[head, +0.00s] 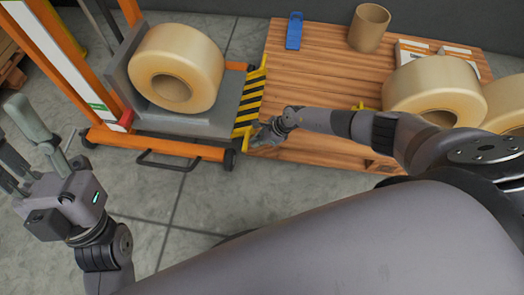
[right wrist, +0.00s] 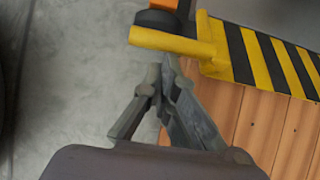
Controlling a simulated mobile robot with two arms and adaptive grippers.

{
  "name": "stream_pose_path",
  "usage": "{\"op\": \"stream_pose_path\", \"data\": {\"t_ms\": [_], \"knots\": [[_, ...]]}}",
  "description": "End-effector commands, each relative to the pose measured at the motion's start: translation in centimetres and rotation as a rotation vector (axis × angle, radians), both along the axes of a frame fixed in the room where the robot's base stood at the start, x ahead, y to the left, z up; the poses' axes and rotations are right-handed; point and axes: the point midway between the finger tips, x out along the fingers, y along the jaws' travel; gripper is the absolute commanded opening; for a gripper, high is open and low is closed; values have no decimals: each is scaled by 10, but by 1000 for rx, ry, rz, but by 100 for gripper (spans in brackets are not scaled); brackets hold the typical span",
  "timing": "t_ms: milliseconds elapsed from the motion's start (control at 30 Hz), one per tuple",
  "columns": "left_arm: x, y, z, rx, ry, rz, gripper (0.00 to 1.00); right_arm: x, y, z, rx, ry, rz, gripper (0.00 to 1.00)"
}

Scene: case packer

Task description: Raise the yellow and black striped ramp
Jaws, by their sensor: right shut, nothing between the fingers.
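The yellow and black striped ramp (head: 249,100) lies between the lift cart's platform and the wooden pallet table in the head view. It also shows at the upper right of the right wrist view (right wrist: 262,58), with a yellow bar (right wrist: 168,41) sticking out from its corner. My right gripper (head: 258,141) is at the ramp's near end. Its fingers are shut and empty, with the tips (right wrist: 166,68) just below the bar in the wrist view; I cannot tell whether they touch it. My left gripper (head: 22,140) is open and empty at the left, away from the ramp.
The orange lift cart (head: 160,143) carries a large tape roll (head: 175,68) on its grey platform. The wooden table (head: 320,70) holds a blue item (head: 294,31), a cardboard tube (head: 369,28) and more large rolls (head: 432,88). Bare floor lies in front of the cart.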

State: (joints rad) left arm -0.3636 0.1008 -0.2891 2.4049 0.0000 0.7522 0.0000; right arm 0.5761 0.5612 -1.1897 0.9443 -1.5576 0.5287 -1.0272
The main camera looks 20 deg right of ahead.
Motion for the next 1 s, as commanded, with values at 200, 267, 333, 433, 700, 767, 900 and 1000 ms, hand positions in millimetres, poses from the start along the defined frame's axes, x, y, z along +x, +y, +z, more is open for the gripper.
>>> {"op": "stream_pose_path", "data": {"t_ms": [200, 267, 333, 433, 700, 767, 900, 1000], "knots": [[60, -12, -26, 110, 352, 19, 40, 3, 4, 11, -46, 30, 3, 0], [73, -13, -37, 136, 440, 24, 40, 4, 5, 12, -59, 40, 2, 0], [85, -15, -51, 165, 539, 30, 40, 5, 6, 15, -74, 48, 2, 0], [99, -16, -71, 202, 670, 35, 40, 6, 8, 17, -96, 64, 3, 0], [118, -13, -126, 286, 976, 51, 40, 10, 13, 23, -156, 105, 3, 0], [119, -12, -137, 302, 1034, 53, 40, 11, 15, 25, -169, 113, 3, 0], [119, -9, -160, 333, 1158, 58, 40, 13, 18, 29, -203, 136, 4, 0], [118, -6, -175, 352, 1235, 62, 40, 14, 21, 31, -228, 153, 3, 0]]}}
